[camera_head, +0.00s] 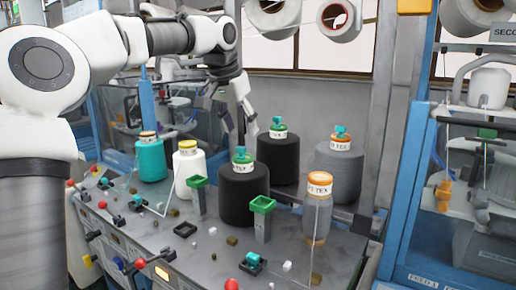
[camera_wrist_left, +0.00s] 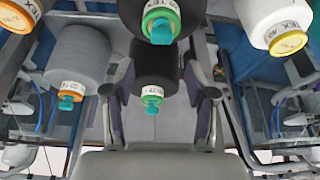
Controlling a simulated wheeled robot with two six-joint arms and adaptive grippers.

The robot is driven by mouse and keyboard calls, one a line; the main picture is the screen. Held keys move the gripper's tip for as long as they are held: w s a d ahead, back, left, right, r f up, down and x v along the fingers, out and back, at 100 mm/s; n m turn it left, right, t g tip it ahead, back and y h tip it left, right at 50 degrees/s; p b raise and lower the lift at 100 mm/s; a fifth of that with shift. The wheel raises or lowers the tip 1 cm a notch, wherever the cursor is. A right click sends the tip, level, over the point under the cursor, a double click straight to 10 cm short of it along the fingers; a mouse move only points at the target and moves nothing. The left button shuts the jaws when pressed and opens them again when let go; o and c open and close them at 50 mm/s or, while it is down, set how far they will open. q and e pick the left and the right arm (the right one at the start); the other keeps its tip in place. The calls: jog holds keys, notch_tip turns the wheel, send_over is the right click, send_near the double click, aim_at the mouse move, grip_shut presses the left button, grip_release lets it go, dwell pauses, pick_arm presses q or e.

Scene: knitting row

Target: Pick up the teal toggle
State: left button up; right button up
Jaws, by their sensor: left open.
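Several small teal toggle-shaped pieces show, and I cannot tell which one is meant. One teal piece (camera_head: 277,122) tops the back black cone (camera_head: 278,158); it also shows in the left wrist view (camera_wrist_left: 152,101), between the fingers in the picture. Another (camera_head: 240,152) tops the front black cone (camera_head: 244,195), and a third (camera_head: 340,130) tops the grey cone (camera_head: 338,172). My right gripper is out of view.
A teal cone (camera_head: 151,160) and white cone (camera_head: 188,170) stand at left. Thin rods and a blue frame (camera_head: 412,140) stand nearby.

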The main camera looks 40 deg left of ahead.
aim_at(241, 147)
pick_arm(q)
jog(key=shift+s+d+f, duration=0.1)
jog(key=shift+s+f, duration=0.2)
jog(key=shift+s, duration=0.2)
jog(key=shift+s+f, duration=0.25)
jog(key=shift+s, duration=0.2)
jog(key=shift+f+p, duration=0.6)
jog(key=shift+f, duration=0.15)
jog(key=w+f, duration=0.3)
jog(key=shift+w+a+f, duration=0.1)
jog(key=shift+a+f, duration=0.2)
jog(key=shift+s+d+r, duration=0.15)
jog(key=shift+s+r, duration=0.1)
jog(key=shift+s, duration=0.1)
jog(key=shift+c, duration=1.2)
jog(key=shift+s+r, duration=0.15)
jog(key=shift+s, duration=0.2)
jog(key=c, duration=0.5)
jog(key=shift+w, duration=0.15)
jog(key=shift+c, duration=0.2)
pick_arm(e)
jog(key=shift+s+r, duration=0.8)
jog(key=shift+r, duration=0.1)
pick_arm(q)
jog(key=shift+c, duration=0.3)
